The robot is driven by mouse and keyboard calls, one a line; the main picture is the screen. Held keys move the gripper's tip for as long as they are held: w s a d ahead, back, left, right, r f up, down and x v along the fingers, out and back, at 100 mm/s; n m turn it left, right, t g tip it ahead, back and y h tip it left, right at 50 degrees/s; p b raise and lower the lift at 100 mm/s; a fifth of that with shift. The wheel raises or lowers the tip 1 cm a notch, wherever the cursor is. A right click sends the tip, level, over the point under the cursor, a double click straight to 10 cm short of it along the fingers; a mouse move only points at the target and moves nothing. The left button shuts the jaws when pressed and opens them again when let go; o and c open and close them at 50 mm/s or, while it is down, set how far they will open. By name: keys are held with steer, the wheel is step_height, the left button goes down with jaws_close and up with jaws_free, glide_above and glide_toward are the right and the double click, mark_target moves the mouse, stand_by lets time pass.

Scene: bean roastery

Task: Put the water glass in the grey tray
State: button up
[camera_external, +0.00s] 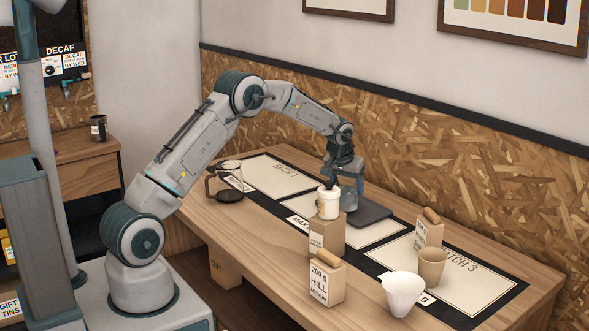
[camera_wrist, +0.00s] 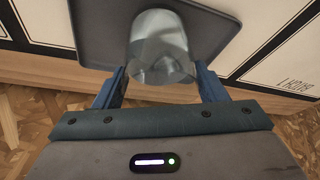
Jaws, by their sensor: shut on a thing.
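The water glass (camera_wrist: 158,45) is clear and shows in the wrist view between the two blue fingers of my gripper (camera_wrist: 161,78). My gripper is shut on it. The glass is in front of the dark grey tray (camera_wrist: 95,35), overlapping its near edge; I cannot tell if it touches the tray. In the external view, my gripper (camera_external: 346,178) points down at the left part of the grey tray (camera_external: 372,213), which lies flat on the wooden table.
A white jar (camera_external: 328,204) stands on a cardboard box (camera_external: 326,236) just in front of my gripper. A coffee bag (camera_external: 327,283), white cone (camera_external: 402,292), brown cup (camera_external: 432,266) and another bag (camera_external: 428,232) stand right. A glass carafe (camera_external: 226,184) stands left. The Batch 1 mat (camera_external: 285,174) looks clear.

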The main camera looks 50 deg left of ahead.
steer(key=shift+f, duration=0.3)
steer(key=shift+f, duration=0.15)
steer(key=o, duration=1.3)
